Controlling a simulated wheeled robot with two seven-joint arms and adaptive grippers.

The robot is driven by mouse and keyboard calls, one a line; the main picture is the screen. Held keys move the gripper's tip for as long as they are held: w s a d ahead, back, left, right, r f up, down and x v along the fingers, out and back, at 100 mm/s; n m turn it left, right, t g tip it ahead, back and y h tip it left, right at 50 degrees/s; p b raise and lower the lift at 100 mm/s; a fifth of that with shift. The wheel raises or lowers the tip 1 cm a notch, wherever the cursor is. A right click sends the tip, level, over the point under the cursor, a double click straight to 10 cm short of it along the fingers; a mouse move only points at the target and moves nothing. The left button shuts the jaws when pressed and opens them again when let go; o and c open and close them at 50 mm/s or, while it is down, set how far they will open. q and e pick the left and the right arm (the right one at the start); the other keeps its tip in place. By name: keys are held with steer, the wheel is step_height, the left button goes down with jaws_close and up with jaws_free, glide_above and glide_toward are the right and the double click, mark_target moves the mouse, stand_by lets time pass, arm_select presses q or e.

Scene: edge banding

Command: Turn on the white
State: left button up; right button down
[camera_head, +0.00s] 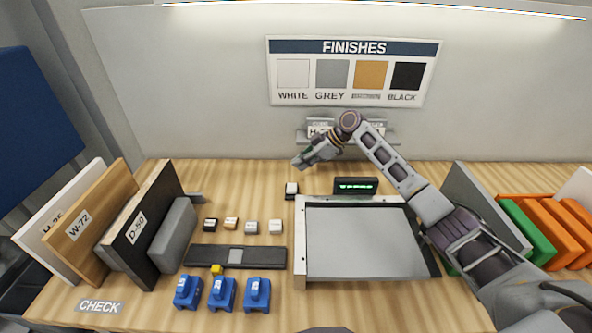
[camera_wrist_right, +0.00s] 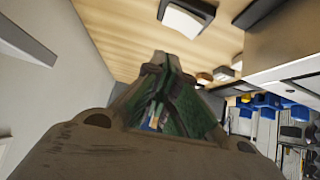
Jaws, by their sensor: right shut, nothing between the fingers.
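A small block with a white top and a dark base (camera_head: 291,189), which looks like a switch, stands on the wooden bench left of the dark display. In the right wrist view a white-topped block (camera_wrist_right: 187,17) shows just beyond the fingertips. Its state, on or off, I cannot tell. A smaller white-topped block (camera_head: 275,226) ends a row with black, orange and grey ones. My right gripper (camera_head: 300,164) is shut and empty, above and behind the switch-like block, apart from it. Its closed fingers (camera_wrist_right: 163,62) fill the wrist view's middle. My left gripper is out of view.
A grey panel (camera_head: 360,245) lies in a white-edged frame under my right arm. The dark display (camera_head: 355,186) shows green text. Blue clamp-like blocks (camera_head: 221,294) stand in front of a dark strip (camera_head: 205,257). Boards (camera_head: 141,226) lean at left; orange panels (camera_head: 545,232) stand at right.

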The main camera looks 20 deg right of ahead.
steer(key=w+v, duration=0.1)
steer(key=v, duration=0.5)
steer(key=shift+d+b, duration=0.15)
steer(key=shift+b, duration=0.3)
steer(key=shift+s, duration=0.1)
steer(key=shift+s+f, duration=0.1)
